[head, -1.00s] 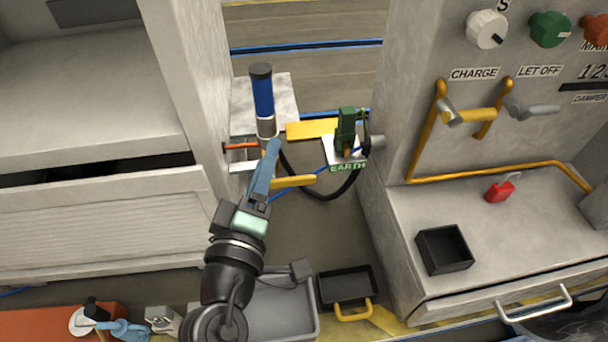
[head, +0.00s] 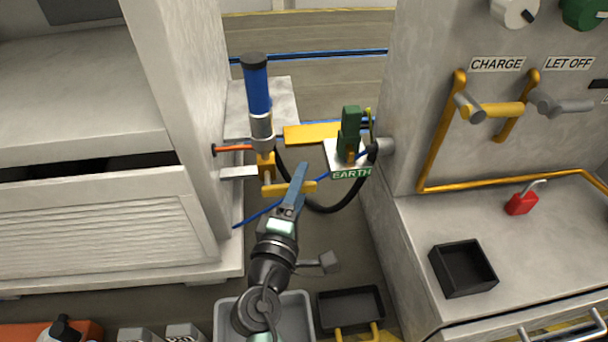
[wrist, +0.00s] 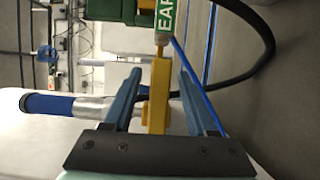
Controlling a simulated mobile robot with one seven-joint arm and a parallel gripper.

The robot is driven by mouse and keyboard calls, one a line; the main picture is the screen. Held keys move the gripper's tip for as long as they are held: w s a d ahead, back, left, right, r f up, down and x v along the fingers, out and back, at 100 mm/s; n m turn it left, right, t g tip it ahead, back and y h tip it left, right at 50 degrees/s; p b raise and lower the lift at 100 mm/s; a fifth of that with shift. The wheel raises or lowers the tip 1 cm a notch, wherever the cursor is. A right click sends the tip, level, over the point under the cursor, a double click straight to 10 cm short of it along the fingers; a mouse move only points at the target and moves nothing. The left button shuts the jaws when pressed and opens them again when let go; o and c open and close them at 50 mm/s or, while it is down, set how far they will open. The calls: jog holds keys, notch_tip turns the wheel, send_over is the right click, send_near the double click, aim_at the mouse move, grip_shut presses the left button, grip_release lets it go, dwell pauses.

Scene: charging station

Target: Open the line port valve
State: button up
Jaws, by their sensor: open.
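A yellow lever bar (head: 282,189) sits below a blue cylinder (head: 257,88) with a grey metal fitting (head: 262,130). No readable label marks it as the line port valve. My gripper (head: 302,172) is at the bar's right part, and its blue finger overlaps the bar in the head view. In the wrist view the yellow lever (wrist: 157,90) stands between the two fingers of my open gripper (wrist: 158,75), with a visible gap on each side. The blue cylinder (wrist: 48,104) lies to the left there. The lever's far end is partly hidden.
A green EARTH device (head: 349,130) stands at right with a black hose looping below the lever. An orange-red rod (head: 234,148) projects at left. A grey cabinet (head: 170,90) and the CHARGE panel (head: 430,90) flank the gap. A black box (head: 462,268) sits on the right counter.

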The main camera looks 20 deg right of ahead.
jog(key=shift+x, duration=1.4)
jog(key=shift+c, duration=0.3)
grip_shut()
